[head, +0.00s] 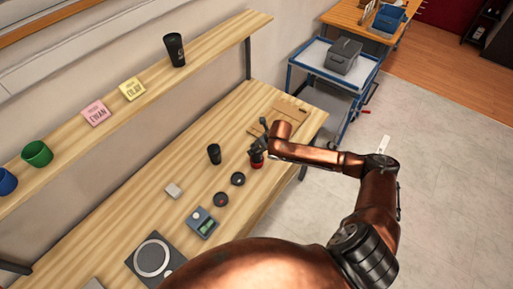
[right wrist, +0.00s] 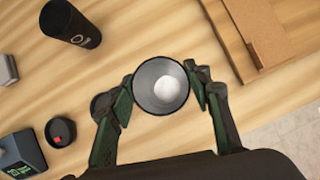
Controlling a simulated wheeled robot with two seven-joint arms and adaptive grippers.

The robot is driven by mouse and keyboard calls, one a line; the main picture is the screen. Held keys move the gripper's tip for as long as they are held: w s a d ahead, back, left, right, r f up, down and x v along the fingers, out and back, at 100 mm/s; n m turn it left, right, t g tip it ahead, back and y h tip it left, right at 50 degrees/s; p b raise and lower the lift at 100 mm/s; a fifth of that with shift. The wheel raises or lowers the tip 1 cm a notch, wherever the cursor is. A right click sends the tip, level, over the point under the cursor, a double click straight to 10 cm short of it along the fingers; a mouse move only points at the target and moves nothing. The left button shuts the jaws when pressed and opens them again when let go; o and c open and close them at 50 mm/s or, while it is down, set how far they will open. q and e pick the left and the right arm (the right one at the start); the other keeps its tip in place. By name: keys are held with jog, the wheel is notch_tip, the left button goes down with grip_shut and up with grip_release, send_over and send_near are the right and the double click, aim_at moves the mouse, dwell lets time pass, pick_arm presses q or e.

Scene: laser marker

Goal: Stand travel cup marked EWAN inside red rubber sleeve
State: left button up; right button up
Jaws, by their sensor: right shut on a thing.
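My right gripper (right wrist: 163,86) is shut on a travel cup (right wrist: 160,90), seen from above with its open mouth and pale metal inside. In the head view this gripper (head: 259,146) is over the red rubber sleeve (head: 257,162) near the table's far right. The held cup is mostly hidden there, and I cannot tell whether its base is inside the sleeve. Another black cup (head: 214,153) stands to the left, with a pale mark in the wrist view (right wrist: 72,24). A third dark cup (head: 175,50) stands on the shelf. No name is readable on the cups. My left gripper is not in view.
Two dark round lids (head: 238,179) (head: 221,199), a small display device (head: 201,222), a white block (head: 173,190) and a round-plate device (head: 154,259) lie on the table. A wooden board (right wrist: 250,30) is right of the gripper. Pink (head: 95,113) and yellow notes (head: 132,89) mark the shelf.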

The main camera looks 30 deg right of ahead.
jog(key=shift+f+b, duration=0.7)
jog(key=shift+f, duration=0.95)
jog(key=o, duration=0.8)
jog(key=shift+o, duration=0.7)
jog(key=o, duration=0.4)
jog(key=shift+o, duration=0.2)
jog(key=shift+r, duration=0.1)
notch_tip(320, 180, up, 8)
jog(key=p, duration=0.7)
jog(key=shift+p, duration=0.35)
